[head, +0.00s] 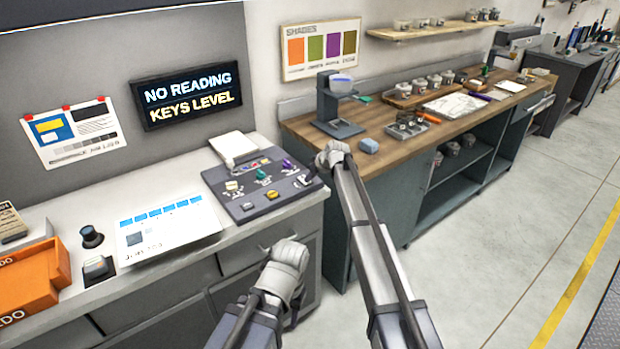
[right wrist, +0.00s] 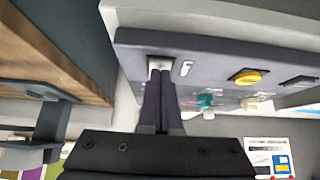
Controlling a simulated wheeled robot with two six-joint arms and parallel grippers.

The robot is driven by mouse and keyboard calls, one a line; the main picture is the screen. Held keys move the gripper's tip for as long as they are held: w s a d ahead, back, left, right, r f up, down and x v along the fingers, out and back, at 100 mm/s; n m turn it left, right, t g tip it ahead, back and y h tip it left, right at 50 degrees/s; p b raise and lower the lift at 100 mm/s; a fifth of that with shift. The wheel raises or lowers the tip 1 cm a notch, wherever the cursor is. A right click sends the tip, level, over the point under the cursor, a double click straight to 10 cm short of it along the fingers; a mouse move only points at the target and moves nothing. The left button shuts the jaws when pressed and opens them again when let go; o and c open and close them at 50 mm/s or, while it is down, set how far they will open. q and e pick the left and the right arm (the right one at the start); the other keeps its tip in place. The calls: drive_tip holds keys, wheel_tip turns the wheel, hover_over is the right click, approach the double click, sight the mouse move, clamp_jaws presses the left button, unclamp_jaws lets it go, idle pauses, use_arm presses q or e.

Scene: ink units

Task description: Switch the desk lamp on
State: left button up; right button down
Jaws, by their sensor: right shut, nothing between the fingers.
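I cannot clearly make out a desk lamp in either view. A dark control panel (head: 258,187) with small coloured switches lies on the grey counter. My right gripper (head: 312,176) is at the panel's right edge. In the right wrist view its two dark fingers (right wrist: 161,78) are shut with nothing between them. Their tips are at a small pale switch plate (right wrist: 160,62) on the panel, partly hidden by them; I cannot tell whether they touch. My left arm's end (head: 284,270) is low in front of the counter drawers, and its fingers cannot be made out.
A lit sign (head: 190,95) hangs on the wall. An orange bin (head: 30,280), a black knob (head: 92,236) and a white chart (head: 168,226) are on the counter. The floor at right is clear.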

drive_tip(key=shift+r+p, duration=0.35)
drive_tip(key=shift+r, duration=0.2)
drive_tip(key=shift+r, duration=0.15)
drive_tip(key=shift+r+p, duration=0.55)
drive_tip(key=shift+p, duration=0.15)
drive_tip(key=r+p, duration=0.3)
drive_tip(key=shift+s+d+r, duration=0.1)
drive_tip(key=shift+s, duration=0.15)
drive_tip(key=s+d+r+p, duration=0.4)
drive_tip(key=s+r+p, duration=0.1)
drive_tip(key=s, duration=0.1)
drive_tip(key=shift+s+d+r+p, duration=0.15)
drive_tip(key=shift+d+r+p, duration=0.1)
drive_tip(key=shift+d+p, duration=0.1)
